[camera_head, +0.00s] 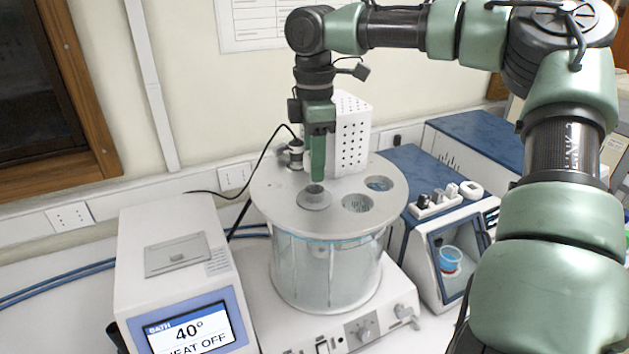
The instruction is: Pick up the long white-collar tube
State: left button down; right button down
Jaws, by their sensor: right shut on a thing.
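My right gripper (318,182) points straight down over the collar, shut on the tube's top end. Its fingers hide most of that end. My left gripper is not in view.
The glass bath (325,270) has a grey lid (275,190) with two open holes on the right. A perforated white box (352,130) stands close behind my gripper. A bath controller (180,265) stands left, and a blue-topped instrument (425,170) stands right.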

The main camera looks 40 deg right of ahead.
notch_tip(320, 180, up, 15)
jog(key=b, duration=0.1)
dwell(0.4)
jog(key=shift+r, duration=0.1)
